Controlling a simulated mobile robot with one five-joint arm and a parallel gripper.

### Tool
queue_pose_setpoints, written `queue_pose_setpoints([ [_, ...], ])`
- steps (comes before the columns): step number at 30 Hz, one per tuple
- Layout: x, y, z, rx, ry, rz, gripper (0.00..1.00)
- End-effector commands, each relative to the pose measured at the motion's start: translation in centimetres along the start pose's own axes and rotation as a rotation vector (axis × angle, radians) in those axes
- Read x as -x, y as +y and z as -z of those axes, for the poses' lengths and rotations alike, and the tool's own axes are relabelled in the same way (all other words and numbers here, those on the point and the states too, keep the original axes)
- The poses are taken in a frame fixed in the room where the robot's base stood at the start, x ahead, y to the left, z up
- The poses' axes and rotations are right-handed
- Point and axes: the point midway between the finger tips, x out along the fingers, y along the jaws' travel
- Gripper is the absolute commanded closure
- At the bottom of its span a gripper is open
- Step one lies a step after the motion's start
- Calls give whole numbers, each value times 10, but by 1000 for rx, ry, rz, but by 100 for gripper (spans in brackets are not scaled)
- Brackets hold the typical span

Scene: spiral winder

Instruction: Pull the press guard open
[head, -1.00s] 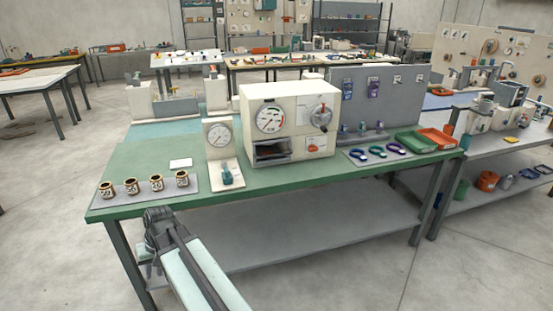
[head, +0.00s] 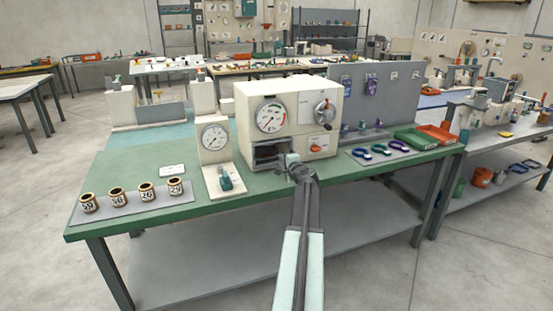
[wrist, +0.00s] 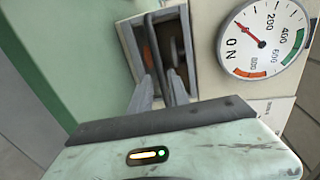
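The press is a cream box (head: 245,112) with a round dial (head: 270,116) on the green bench. Low on its front is a dark rectangular opening (head: 268,153), which also shows in the wrist view (wrist: 178,45). A dark upright bar (wrist: 151,35), seemingly the guard's handle, runs along that opening. My gripper (head: 294,166) is at the opening's right side in the head view. In the wrist view my gripper's fingers (wrist: 160,84) stand apart with the bar between them. Whether they touch it I cannot tell. The guard panel itself is not clearly visible.
A small gauge stand (head: 217,155) is left of the press, and several numbered cups (head: 146,191) stand at the front left. Green (head: 415,140) and orange (head: 436,134) trays lie at the right. The bench front between gauge and cups is partly clear.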

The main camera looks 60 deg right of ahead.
Motion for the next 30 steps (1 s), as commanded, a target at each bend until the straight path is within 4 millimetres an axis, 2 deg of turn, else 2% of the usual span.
queue_pose_setpoints([
  [9,-57,2,7,1,4,-1,78],
  [12,-68,2,7,1,5,-1,78],
  [19,-68,1,7,1,6,-1,78],
  [20,-68,1,7,1,6,-1,81],
  [22,-68,1,7,1,6,-2,100],
  [30,-68,1,7,1,6,-2,100],
])
